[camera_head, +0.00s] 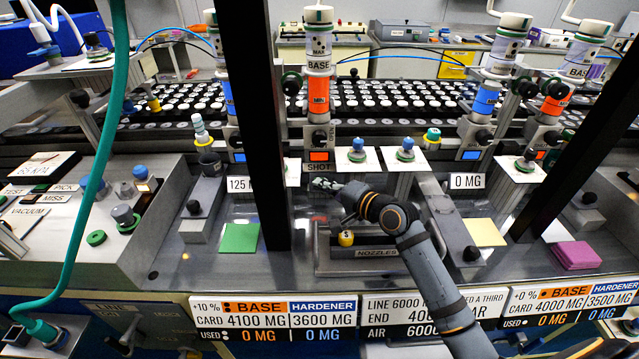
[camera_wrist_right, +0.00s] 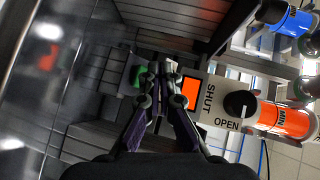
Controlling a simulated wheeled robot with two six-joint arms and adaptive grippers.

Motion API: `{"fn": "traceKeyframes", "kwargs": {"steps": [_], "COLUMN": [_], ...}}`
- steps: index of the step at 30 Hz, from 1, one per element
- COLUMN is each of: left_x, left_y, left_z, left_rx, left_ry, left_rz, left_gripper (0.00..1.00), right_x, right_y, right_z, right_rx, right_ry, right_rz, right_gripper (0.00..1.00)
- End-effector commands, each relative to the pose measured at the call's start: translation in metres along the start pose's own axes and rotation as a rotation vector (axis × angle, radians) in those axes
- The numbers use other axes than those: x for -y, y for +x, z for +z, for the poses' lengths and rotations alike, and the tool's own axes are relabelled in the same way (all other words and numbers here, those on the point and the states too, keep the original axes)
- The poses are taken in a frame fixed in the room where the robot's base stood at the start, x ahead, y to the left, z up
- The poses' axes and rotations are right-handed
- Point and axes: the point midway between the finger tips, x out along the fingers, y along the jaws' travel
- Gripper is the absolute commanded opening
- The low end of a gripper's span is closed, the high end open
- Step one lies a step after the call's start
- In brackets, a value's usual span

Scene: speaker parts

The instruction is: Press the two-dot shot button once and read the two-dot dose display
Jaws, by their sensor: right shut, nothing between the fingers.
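My right gripper (camera_head: 325,185) reaches in from the lower right, just below the SHOT label (camera_head: 318,167). It is shut and empty. In the right wrist view the closed fingertips (camera_wrist_right: 160,72) are beside a green button (camera_wrist_right: 140,76), partly hidden by the fingers; I cannot tell whether they touch it. The left dose display (camera_head: 238,184) reads "125 M", its end hidden behind a black post. The right dose display (camera_head: 467,181) reads "0 MG". The left card (camera_head: 273,315) carries two dots beside BASE. My left gripper is not in view.
An orange lit panel (camera_wrist_right: 191,92) and a black SHUT/OPEN knob (camera_wrist_right: 240,104) are beside the fingers. A nozzle tray (camera_head: 377,267) with a yellow knob (camera_head: 346,238) lies below. A green hose (camera_head: 103,170) hangs at left.

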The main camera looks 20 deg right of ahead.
Motion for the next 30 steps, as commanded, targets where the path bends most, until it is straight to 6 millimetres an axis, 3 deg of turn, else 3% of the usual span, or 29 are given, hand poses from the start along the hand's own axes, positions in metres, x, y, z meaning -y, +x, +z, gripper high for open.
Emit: {"fn": "traceKeyframes", "kwargs": {"steps": [30], "left_x": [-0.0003], "left_y": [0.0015], "left_z": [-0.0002], "left_rx": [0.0], "left_ry": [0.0], "left_rz": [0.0], "left_gripper": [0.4], "right_x": [-0.0041], "right_y": [0.0059], "right_z": [-0.0043], "right_rx": [0.0], "right_ry": [0.0], "right_rz": [0.0], "right_gripper": [0.0]}}
